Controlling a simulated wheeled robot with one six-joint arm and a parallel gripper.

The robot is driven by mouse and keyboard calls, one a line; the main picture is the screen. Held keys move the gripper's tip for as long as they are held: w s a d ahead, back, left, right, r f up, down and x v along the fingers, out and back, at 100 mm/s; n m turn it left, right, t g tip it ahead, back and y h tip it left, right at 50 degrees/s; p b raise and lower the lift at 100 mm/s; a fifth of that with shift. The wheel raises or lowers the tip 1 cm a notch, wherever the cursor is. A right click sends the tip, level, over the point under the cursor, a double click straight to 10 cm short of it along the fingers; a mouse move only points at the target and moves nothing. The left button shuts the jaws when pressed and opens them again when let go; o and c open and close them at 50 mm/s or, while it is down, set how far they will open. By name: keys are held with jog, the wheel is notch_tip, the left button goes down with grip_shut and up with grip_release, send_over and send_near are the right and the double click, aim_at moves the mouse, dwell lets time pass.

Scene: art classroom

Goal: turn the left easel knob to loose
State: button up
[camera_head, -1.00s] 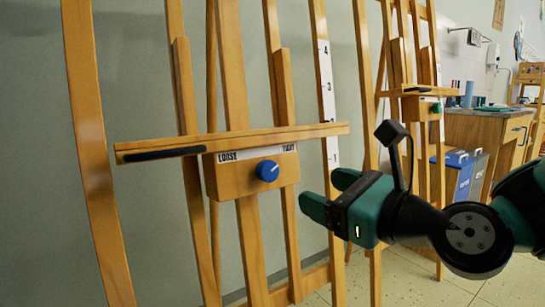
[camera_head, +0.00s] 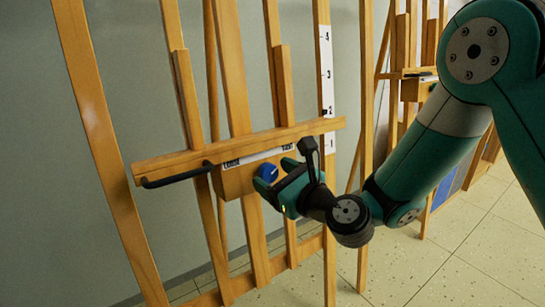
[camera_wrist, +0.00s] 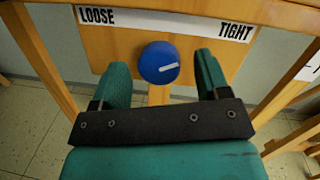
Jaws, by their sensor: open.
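The easel (camera_head: 238,75) is wooden, with a box under its ledge that carries a blue round knob (camera_head: 267,172). A white label strip (camera_head: 255,159) above the knob reads LOOSE at left and TIGHT at right in the wrist view. There the knob (camera_wrist: 159,62) has a white pointer mark aimed to the right and slightly up, toward the TIGHT side. My green gripper (camera_head: 276,176) is open at the knob. In the wrist view its two fingers (camera_wrist: 162,66) lie left and right of the knob, with a gap on each side. I cannot tell how far the fingertips reach past it.
The ledge (camera_head: 235,147) juts out above the box and has a black bar (camera_head: 177,175) at its left end. A second easel (camera_head: 414,85) stands behind my arm at right. A blue container (camera_head: 444,190) shows below it. Speckled floor is free in front.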

jog(key=shift+w+a+p, duration=0.3)
jog(key=shift+w+a, duration=0.1)
jog(key=shift+w, duration=0.05)
jog(key=c, duration=0.9)
